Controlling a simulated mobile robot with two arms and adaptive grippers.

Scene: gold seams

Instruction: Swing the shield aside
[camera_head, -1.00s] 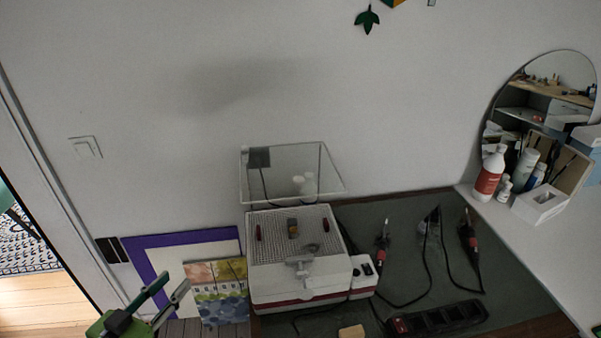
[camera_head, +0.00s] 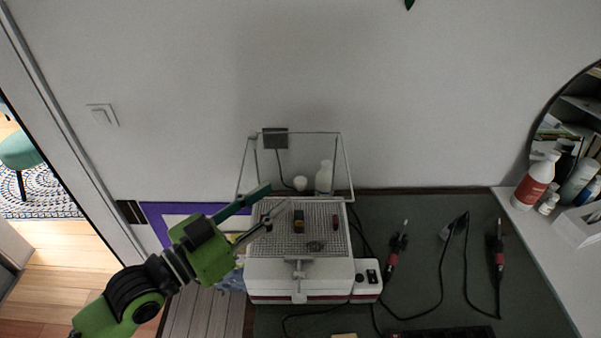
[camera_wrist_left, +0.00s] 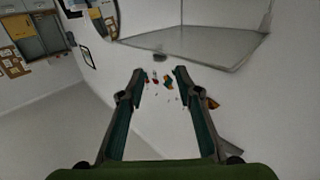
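The clear shield (camera_head: 345,167) is a thin-framed transparent panel standing up at the back of a white machine (camera_head: 300,270) with a perforated top. In the left wrist view, a see-through panel (camera_wrist_left: 205,45) that looks like the shield shows at the top, beyond my fingers. My left gripper (camera_head: 276,197) comes in from the left, its fingertips over the left part of the perforated top, in front of the shield's lower left. Its two fingers are apart with nothing between them, as the left wrist view (camera_wrist_left: 159,72) also shows. Contact with the shield cannot be made out.
Small tools (camera_head: 299,220) lie on the perforated top. Two corded red-handled tools (camera_head: 391,262) and a power strip (camera_head: 445,333) lie on the dark mat to the right. A white bottle (camera_head: 325,176) shows through the shield. Bottles (camera_head: 536,181) and a mirror stand far right.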

